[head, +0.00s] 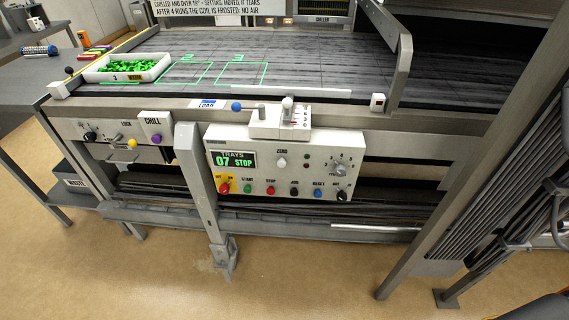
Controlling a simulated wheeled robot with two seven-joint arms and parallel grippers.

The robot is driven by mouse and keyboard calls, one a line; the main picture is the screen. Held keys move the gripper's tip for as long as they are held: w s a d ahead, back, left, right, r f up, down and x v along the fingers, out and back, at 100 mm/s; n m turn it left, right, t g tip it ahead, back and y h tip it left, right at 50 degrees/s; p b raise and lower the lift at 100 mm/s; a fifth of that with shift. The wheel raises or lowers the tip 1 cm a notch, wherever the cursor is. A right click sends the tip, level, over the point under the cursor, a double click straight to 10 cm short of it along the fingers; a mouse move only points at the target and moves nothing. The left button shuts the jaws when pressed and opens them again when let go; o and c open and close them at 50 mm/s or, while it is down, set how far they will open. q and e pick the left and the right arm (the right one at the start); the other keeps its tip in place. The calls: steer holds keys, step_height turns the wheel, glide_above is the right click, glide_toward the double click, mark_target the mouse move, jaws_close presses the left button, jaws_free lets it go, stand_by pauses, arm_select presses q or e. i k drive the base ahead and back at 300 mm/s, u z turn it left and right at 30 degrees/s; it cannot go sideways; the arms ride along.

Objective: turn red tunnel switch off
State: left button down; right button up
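A white control panel (290,165) hangs on the front of the machine, with a display reading "TRAYS 07 STOP" (232,160). At its lower left, a red switch knob (223,187) sits on a yellow plate. The plate's lettering and the knob's exact position are too small to read surely. Right of it in the same row are a green START button (247,188), a red STOP button (270,190), a black knob, a blue RESET button (317,193) and another black knob. Neither of my grippers is in view.
A grey vertical post (196,175) stands just left of the panel. A lever with a blue ball (237,106) sticks out above it. A tray of green pieces (128,68) lies on the belt. A slanted grey frame (470,150) stands right; the floor in front is clear.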

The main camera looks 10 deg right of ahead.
mark_target(224, 190)
steer(key=k, duration=1.3)
steer(key=z, duration=0.5)
steer(key=i, duration=1.75)
steer(key=u, duration=0.6)
